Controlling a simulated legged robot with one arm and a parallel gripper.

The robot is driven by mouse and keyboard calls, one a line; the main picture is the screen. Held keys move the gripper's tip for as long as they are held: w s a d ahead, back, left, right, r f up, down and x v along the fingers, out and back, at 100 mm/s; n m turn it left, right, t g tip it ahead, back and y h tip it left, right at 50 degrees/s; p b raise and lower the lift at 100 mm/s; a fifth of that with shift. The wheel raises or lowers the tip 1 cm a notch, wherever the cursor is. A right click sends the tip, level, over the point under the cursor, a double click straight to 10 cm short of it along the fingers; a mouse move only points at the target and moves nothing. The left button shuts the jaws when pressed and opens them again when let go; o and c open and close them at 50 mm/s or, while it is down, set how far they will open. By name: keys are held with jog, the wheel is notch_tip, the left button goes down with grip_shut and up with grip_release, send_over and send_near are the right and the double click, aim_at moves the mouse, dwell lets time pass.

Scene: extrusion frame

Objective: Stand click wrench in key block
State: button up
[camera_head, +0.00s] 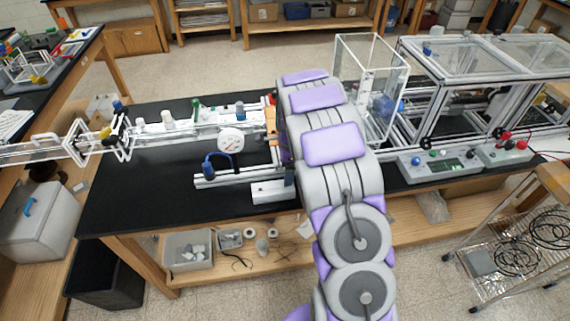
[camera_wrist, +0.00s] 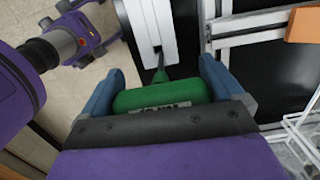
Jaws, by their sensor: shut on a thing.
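The click wrench (camera_wrist: 165,96) shows in the wrist view as a green handle with a short dark shaft pointing away from me. My gripper (camera_wrist: 161,72) is shut on the green handle, with one blue finger at each side. The key block (camera_wrist: 138,14) is a pale block with a dark slot, just beyond the shaft. The shaft's tip overlaps the block's near edge by a dark opening; I cannot tell whether it is inside. In the head view the key block (camera_head: 268,191) lies at the bench's front edge, and my arm hides the gripper and wrench.
A rail fixture with a round dial (camera_head: 231,141) and a blue-handled part (camera_head: 209,166) stand left of the block. A clear upright box (camera_head: 370,85) and a control box (camera_head: 440,166) are to the right. The black bench top (camera_head: 130,195) is clear at front left.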

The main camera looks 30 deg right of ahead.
jog(key=shift+a, duration=0.8)
jog(key=shift+d, duration=0.95)
jog(key=shift+a, duration=0.45)
jog(key=shift+d+f, duration=0.1)
jog(key=shift+d, duration=0.2)
jog(key=shift+d+p, duration=0.1)
jog(key=shift+p, duration=0.25)
jog(key=shift+a+r+p, duration=0.25)
jog(key=shift+r+p, duration=0.15)
jog(key=shift+r, duration=0.7)
jog(key=shift+d+r+p, duration=0.15)
jog(key=shift+r+p, duration=0.4)
jog(key=shift+r, duration=0.85)
